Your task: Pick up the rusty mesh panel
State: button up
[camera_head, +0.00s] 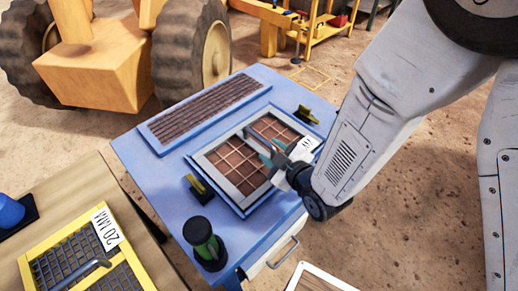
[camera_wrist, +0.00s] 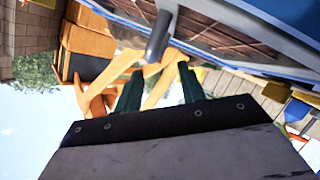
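The rusty mesh panel (camera_head: 226,178) lies on the blue workbench, with a grey frame and a brown grid. A grey bar handle (camera_head: 262,138) rises over it, and a white tag (camera_head: 306,145) is at its right edge. My gripper (camera_head: 272,155) is over the right part of the panel, close to the handle, and hides part of the grid. In the wrist view my gripper (camera_wrist: 158,78) has its two dark green fingers apart. The grey handle (camera_wrist: 158,38) shows just beyond the fingertips, roughly in line with the gap. I cannot tell whether they touch.
A dark slatted panel (camera_head: 205,108) lies behind on the blue workbench (camera_head: 160,178). Black-and-yellow clamps (camera_head: 201,187) (camera_head: 306,114) flank the mesh panel. A green-black knob (camera_head: 204,243) stands at the front corner. A yellow-framed screen (camera_head: 137,279) is on the wooden table.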

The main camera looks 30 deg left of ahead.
aim_at(262, 140)
jog(key=x, duration=0.6)
jog(key=shift+w+a+r, duration=0.1)
jog(key=shift+w, duration=0.2)
jog(key=shift+c, duration=0.3)
grip_shut()
jog(key=shift+r, duration=0.1)
dwell(0.7)
